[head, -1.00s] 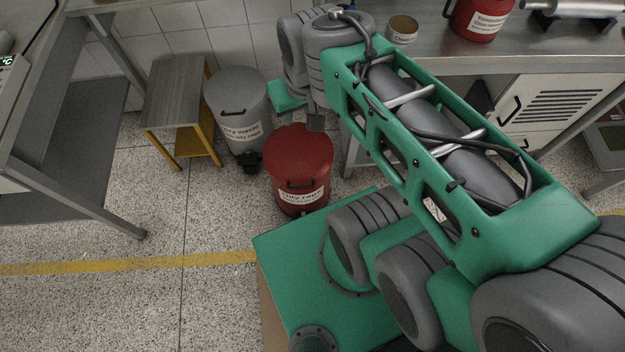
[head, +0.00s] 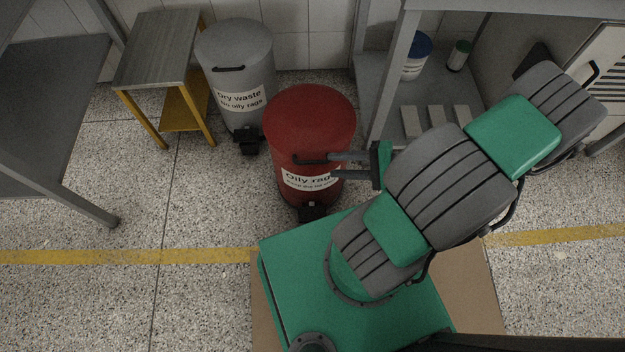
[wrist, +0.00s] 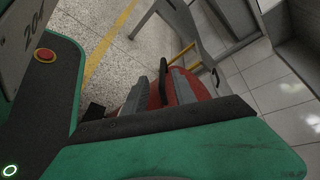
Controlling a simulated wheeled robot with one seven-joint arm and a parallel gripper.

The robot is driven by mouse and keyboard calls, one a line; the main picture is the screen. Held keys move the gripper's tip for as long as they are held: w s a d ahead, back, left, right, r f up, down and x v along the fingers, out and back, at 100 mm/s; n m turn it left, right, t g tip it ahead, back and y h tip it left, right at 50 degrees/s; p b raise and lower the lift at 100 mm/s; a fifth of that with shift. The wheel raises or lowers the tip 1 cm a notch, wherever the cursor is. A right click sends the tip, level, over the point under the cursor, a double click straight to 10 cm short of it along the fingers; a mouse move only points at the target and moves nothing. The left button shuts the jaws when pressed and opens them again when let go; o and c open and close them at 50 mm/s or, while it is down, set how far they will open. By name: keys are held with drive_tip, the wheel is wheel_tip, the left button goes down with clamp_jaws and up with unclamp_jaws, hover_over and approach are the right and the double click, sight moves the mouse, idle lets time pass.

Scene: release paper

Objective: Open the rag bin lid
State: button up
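The rag bin (head: 312,120) is red, with a label reading "Oily rags", and its lid is down. A dark handle (head: 310,160) is on the near side of the lid. My gripper (head: 335,164) comes in from the right at the bin's front, its two grey fingers apart and the upper one close to the handle's right end. In the wrist view the red bin (wrist: 203,88) lies beyond the fingers. The black handle (wrist: 162,80) shows between the open fingers (wrist: 163,90); I cannot tell whether either touches it.
A grey "Dry waste" bin (head: 235,62) stands behind left of the rag bin, with a small yellow-legged table (head: 155,50) beside it. A metal bench (head: 385,75) with a lower shelf stands behind right. A yellow line (head: 120,256) crosses the floor.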

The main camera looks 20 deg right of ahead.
sight(318, 163)
drive_tip(key=w+a+f, duration=0.1)
drive_tip(key=a, duration=0.1)
drive_tip(key=w+a+t+b, duration=0.1)
drive_tip(key=w+a, duration=0.1)
drive_tip(key=w+a+f+m+t+b, duration=0.1)
drive_tip(key=shift+w+a+f, duration=0.25)
drive_tip(key=shift+a+f, duration=0.1)
drive_tip(key=shift+a, duration=0.05)
drive_tip(key=shift+c, duration=0.2)
clamp_jaws()
idle(1.0)
